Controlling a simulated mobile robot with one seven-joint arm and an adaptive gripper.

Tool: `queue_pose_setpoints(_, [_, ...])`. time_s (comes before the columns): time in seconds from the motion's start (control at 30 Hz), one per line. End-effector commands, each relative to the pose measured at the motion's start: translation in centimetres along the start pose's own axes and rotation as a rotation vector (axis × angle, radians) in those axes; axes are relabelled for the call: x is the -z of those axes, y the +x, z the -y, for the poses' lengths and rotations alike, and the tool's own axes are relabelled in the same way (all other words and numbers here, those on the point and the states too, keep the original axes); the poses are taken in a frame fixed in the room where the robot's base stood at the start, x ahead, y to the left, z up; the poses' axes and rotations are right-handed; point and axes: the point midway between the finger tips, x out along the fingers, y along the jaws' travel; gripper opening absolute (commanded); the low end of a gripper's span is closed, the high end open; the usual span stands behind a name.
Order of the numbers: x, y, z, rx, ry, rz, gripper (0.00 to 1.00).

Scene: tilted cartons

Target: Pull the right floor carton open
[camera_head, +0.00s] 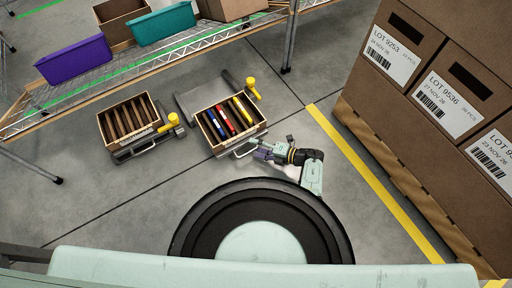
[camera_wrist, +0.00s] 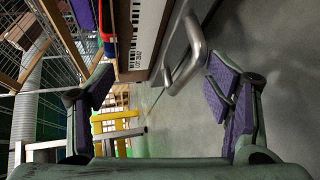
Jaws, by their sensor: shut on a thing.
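The right floor carton (camera_head: 208,138) is an open-topped brown box on a grey metal base, holding upright red, blue and yellow items. A metal bar handle (camera_head: 244,151) is at its front. My gripper (camera_head: 256,148) is at this handle, in front of the carton. In the wrist view my gripper (camera_wrist: 160,92) has its purple-padded fingers on either side, with the bent metal handle (camera_wrist: 188,55) between them, near the right finger. The carton's labelled front (camera_wrist: 142,35) is beyond it. The exact contact of the pads on the handle is hard to see.
The left floor carton (camera_head: 113,133) stands on a similar base with a yellow knob (camera_head: 174,119). Another yellow knob (camera_head: 251,82) is behind the right carton. A wire shelf (camera_head: 75,85) holds purple and teal bins. Stacked cartons (camera_head: 420,150) stand right, beyond a yellow floor line.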

Motion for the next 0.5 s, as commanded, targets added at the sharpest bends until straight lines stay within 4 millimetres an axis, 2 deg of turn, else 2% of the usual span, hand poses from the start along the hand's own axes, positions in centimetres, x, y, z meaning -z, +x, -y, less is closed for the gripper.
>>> queue_pose_setpoints(0.03, [0.3,-0.7,-0.7,-0.028,0.008,0.009,0.49])
queue_pose_setpoints(0.13, [0.4,-1.4,-0.8,-0.029,0.008,0.009,0.47])
queue_pose_setpoints(0.17, [0.5,-1.6,-0.8,-0.028,0.007,0.009,0.44])
queue_pose_setpoints(0.2, [0.5,-1.9,-0.8,-0.027,0.007,0.009,0.32])
queue_pose_setpoints(0.5, [0.9,-4.0,-0.5,-0.020,0.007,0.006,0.32])
